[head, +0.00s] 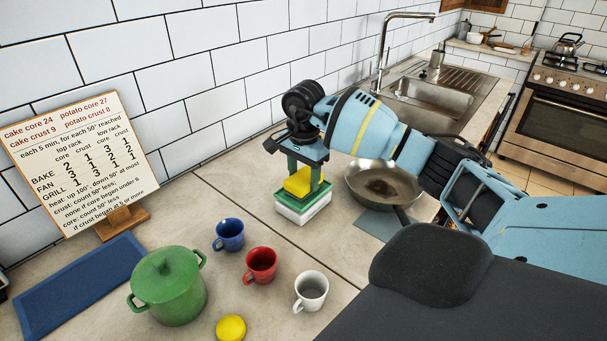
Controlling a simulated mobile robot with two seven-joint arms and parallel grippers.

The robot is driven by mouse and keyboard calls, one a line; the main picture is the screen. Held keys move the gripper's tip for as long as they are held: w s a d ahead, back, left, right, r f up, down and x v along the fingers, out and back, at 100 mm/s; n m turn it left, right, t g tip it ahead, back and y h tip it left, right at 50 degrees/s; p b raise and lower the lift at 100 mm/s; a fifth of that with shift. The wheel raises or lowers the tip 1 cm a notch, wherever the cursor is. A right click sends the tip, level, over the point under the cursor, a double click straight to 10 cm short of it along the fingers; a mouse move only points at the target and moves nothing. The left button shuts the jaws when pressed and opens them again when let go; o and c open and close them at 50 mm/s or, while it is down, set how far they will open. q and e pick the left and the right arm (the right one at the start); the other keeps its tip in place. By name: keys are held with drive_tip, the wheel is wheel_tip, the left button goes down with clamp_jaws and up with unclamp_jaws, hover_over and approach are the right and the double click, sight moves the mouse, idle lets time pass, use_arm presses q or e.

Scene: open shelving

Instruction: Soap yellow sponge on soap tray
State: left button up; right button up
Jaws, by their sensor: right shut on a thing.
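The yellow sponge (298,187) is a small yellow block between the fingers of my right gripper (304,179). The gripper points down and is shut on it. The sponge is right over the soap tray (303,215), which has a green top and a white lower part and stands on the counter. The sponge looks to be at the tray's top, but I cannot tell whether it touches. My left gripper is not in view.
A dark pan (382,185) stands just right of the tray, by the sink (430,95). Blue (229,235), red (261,265) and white (311,291) mugs, a green pot (168,287) and a round yellow thing (231,328) are nearer. The counter left of the tray is clear.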

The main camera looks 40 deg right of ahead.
sight(304, 177)
drive_tip(key=shift+f, duration=0.3)
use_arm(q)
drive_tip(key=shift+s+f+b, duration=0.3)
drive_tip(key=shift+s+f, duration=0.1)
use_arm(e)
drive_tip(key=shift+f, duration=0.6)
idle(0.4)
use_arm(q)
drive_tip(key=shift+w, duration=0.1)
use_arm(e)
drive_tip(key=shift+f, duration=0.15)
idle(0.9)
